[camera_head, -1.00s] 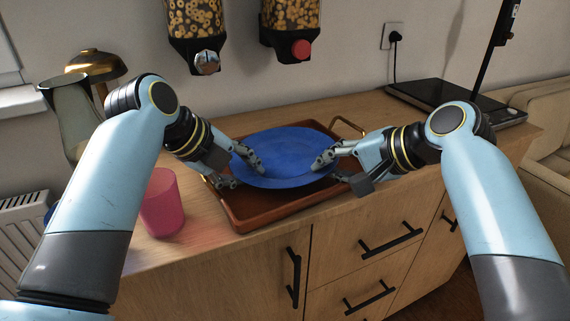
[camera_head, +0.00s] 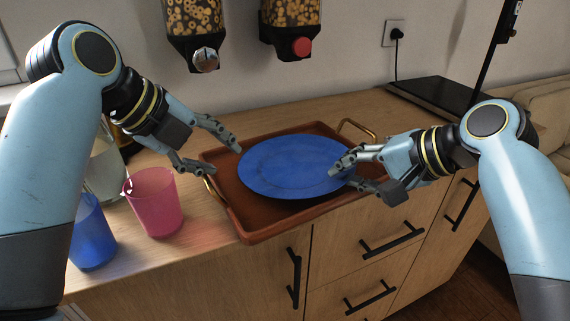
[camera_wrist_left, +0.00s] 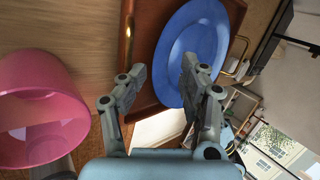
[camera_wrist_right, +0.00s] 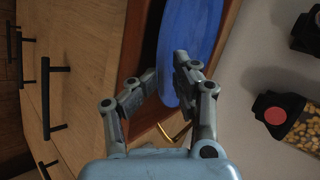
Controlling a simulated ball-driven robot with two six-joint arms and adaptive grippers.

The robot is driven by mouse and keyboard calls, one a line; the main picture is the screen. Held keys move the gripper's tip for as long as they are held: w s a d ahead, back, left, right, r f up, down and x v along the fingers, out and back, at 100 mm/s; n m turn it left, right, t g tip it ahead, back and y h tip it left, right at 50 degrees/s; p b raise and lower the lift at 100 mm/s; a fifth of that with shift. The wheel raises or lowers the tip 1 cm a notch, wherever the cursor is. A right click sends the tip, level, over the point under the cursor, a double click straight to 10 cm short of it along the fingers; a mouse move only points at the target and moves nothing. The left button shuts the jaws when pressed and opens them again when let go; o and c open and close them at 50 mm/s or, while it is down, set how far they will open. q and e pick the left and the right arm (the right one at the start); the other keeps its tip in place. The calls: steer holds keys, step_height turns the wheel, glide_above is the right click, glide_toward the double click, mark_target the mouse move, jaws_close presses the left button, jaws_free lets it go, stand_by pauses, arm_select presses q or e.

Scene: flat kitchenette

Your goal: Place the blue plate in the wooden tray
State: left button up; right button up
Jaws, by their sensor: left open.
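The blue plate (camera_head: 290,165) lies over the wooden tray (camera_head: 250,222) on the counter; I cannot tell whether its right edge rests on the tray rim. The plate also shows in the left wrist view (camera_wrist_left: 192,45) and the right wrist view (camera_wrist_right: 188,45). My left gripper (camera_head: 222,160) is open and empty, off the plate's left edge above the tray's left side. My right gripper (camera_head: 343,177) is open at the plate's right edge, one finger over the plate and the other lower and outside. Contact there is unclear.
A pink cup (camera_head: 153,203) and a blue cup (camera_head: 92,235) stand left of the tray. A glass container (camera_head: 105,170) is partly hidden behind my left arm. Cereal dispensers (camera_head: 290,40) hang above the back. A black hob (camera_head: 432,95) is at the back right.

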arm_select(q)
steer(key=shift+d+r, duration=0.1)
arm_select(e)
steer(key=shift+t, duration=0.3)
steer(key=r, duration=0.1)
steer(key=s+d+r, duration=0.1)
steer(key=r, duration=0.1)
steer(key=d+r, duration=0.1)
steer(key=shift+s+r, duration=0.15)
steer(key=shift+s, duration=0.1)
arm_select(q)
steer(key=shift+r, duration=0.1)
arm_select(e)
steer(key=shift+r, duration=0.15)
